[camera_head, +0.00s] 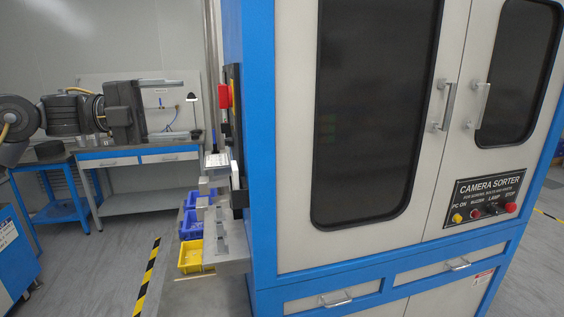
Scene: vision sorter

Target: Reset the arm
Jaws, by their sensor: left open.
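My left arm comes in from the left edge, dark and raised in front of the workbench at the back. My left gripper (182,108) points to the right. Its two fingers are wide apart, one above the other, with nothing visible between them. It is well to the left of the blue and white camera sorter cabinet (262,150) and appears apart from it. My right gripper is not in view.
Blue bins (191,224) and a yellow bin (190,257) sit by a metal chute (223,238) at the cabinet's left side. A blue workbench (135,158) stands behind. Floor is clear around the yellow-black tape (148,278).

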